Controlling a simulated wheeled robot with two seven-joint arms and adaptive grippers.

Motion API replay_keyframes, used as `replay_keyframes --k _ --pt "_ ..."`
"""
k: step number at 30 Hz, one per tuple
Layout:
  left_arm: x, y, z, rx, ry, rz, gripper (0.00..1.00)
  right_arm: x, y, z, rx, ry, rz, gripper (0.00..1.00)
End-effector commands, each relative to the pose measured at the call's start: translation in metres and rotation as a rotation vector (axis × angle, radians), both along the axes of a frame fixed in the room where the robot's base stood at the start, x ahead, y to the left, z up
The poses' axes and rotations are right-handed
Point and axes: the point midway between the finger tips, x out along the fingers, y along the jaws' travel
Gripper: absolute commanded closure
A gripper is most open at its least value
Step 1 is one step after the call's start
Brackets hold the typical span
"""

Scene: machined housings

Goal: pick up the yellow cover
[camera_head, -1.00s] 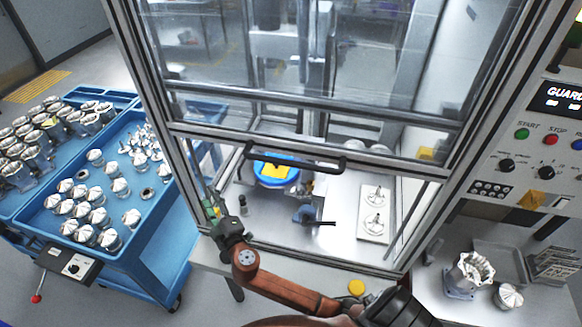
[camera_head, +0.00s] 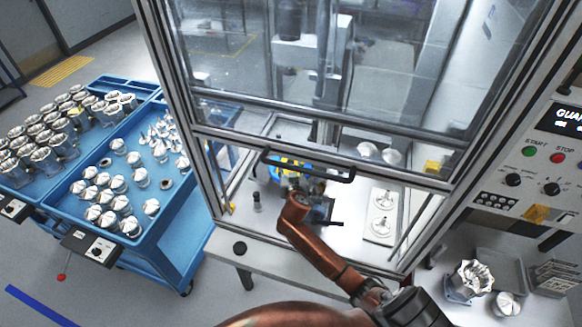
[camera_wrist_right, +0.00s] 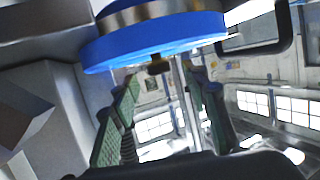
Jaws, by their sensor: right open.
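A yellow patch, which looks like the yellow cover (camera_head: 288,161), shows on a round blue fixture (camera_head: 276,173) inside the glazed cabinet in the head view. The cabinet's black handle and my right arm partly hide it. My right gripper (camera_head: 303,186) is right in front of the fixture, below the handle. In the right wrist view, the open green-padded fingers (camera_wrist_right: 160,78) have nothing between them that I can see them grip. The blue fixture (camera_wrist_right: 150,40) fills the top, close to the fingertips; contact cannot be told. No yellow shows there. My left gripper is not in view.
The cabinet's frame and black handle (camera_head: 308,163) are close above my right arm. A white plate (camera_head: 381,216) with metal parts lies to the right inside. Blue trays of metal housings (camera_head: 125,185) stand left; a control panel (camera_head: 545,165) stands right.

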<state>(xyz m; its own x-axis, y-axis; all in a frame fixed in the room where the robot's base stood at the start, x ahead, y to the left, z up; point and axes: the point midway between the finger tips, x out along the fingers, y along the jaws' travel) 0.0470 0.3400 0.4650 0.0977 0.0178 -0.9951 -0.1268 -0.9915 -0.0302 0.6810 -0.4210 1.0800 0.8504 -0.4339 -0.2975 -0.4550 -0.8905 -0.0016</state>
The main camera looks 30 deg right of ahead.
Motion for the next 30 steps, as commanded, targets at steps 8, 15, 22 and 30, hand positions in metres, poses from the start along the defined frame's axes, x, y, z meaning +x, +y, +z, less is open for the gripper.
replay_keyframes --k 8,15,22,30 --pt "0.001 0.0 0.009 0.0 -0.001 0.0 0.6 0.031 -0.016 -0.009 -0.003 0.0 0.001 0.58" --pt "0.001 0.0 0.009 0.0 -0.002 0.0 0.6 0.035 -0.019 -0.012 -0.001 0.0 0.0 0.58" --pt "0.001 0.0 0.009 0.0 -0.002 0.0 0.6 0.035 -0.018 -0.012 -0.002 0.0 0.001 0.68" --pt "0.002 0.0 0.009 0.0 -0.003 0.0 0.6 0.035 -0.018 -0.012 -0.002 0.0 0.001 0.86"
